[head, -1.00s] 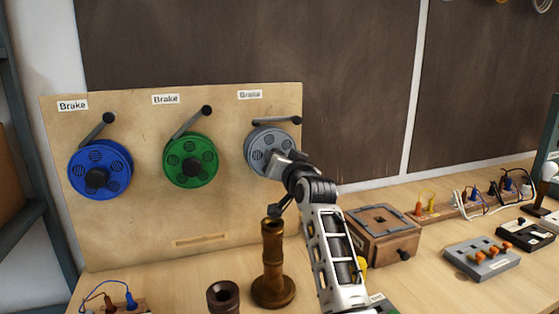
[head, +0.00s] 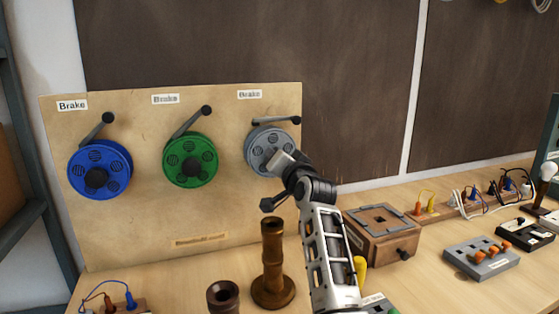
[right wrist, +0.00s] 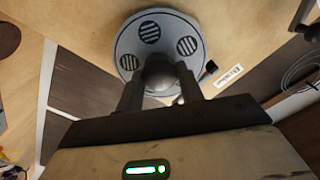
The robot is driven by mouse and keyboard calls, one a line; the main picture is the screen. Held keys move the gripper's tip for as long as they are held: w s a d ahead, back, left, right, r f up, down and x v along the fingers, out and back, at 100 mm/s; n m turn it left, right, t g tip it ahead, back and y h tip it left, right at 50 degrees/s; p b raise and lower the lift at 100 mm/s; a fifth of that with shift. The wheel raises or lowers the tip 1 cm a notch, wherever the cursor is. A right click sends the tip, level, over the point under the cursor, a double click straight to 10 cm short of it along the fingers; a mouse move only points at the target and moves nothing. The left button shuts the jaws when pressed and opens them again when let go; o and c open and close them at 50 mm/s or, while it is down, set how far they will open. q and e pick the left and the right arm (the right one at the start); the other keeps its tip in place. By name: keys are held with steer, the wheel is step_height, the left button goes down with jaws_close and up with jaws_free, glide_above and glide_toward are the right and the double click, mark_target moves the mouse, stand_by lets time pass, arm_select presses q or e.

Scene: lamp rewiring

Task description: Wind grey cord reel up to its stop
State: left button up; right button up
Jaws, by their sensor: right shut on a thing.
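The grey cord reel (head: 266,144) is mounted on the right of the upright wooden board, below a "Brake" label. My right gripper (head: 280,160) reaches up to the reel's front and is shut on its dark central knob. In the right wrist view the grey reel (right wrist: 140,38) shows its slotted holes, and the two fingers of my right gripper (right wrist: 158,90) hold the rounded knob (right wrist: 158,72) between them. A dark brake lever (head: 275,122) lies nearly level above the grey reel. My left gripper is not in view.
A blue reel (head: 82,180) and a green reel (head: 182,172) sit on the board (head: 140,225) with raised levers.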

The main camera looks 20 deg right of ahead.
steer(key=o, duration=1)
steer(key=s+b, duration=0.2)
steer(key=s, duration=1.4)
steer(key=shift+d+b, duration=0.25)
steer(key=shift+b, duration=0.1)
